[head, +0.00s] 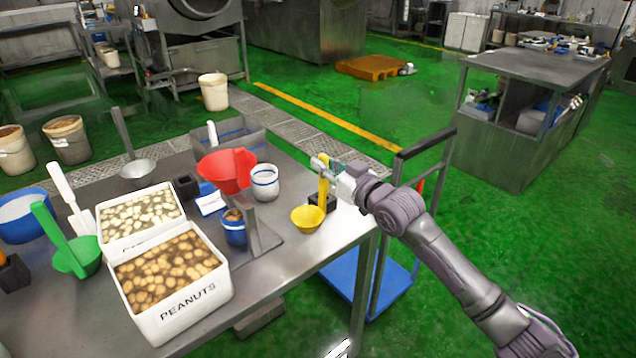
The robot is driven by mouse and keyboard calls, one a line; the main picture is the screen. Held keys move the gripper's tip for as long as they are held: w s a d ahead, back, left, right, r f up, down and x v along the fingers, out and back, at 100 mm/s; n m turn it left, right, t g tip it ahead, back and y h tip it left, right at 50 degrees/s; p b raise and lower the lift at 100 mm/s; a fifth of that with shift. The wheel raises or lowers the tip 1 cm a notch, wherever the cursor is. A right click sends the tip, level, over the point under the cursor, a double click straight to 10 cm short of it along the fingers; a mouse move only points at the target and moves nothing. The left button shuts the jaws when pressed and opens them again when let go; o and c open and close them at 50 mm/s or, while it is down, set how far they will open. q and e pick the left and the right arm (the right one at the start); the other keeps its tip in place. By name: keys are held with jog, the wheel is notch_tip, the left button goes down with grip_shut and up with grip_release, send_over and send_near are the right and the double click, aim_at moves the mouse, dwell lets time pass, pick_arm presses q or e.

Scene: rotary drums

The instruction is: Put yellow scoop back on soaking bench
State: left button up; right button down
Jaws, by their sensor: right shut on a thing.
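The yellow scoop (308,218) has a round bowl and an upright handle. It is at the right end of the steel bench (270,268), its bowl low over or on the bench top; I cannot tell if it touches. My right gripper (322,168) comes in from the right and is shut on the top of the scoop's handle. A small black block (328,203) is right behind the handle. My left gripper is not in view.
A red funnel (226,170) on a metal stand, a white jar (265,183) and a peanut box (172,325) stand left of the scoop. A green scoop (80,258) is further left. A blue cart (365,282) stands close to the bench's right side.

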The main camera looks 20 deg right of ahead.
aim_at(326, 186)
jog(key=shift+w+a+f, duration=0.1)
jog(key=shift+w+f, duration=0.15)
jog(key=shift+f, duration=0.6)
jog(key=shift+w+a+f, duration=0.15)
jog(key=shift+w+f, duration=0.1)
jog(key=shift+f, duration=0.55)
jog(key=shift+w+a+f, duration=0.1)
jog(key=shift+w+f, duration=0.15)
jog(key=shift+f, duration=0.7)
jog(key=c, duration=1.2)
grip_release()
jog(key=shift+o, duration=0.2)
jog(key=v, duration=1.2)
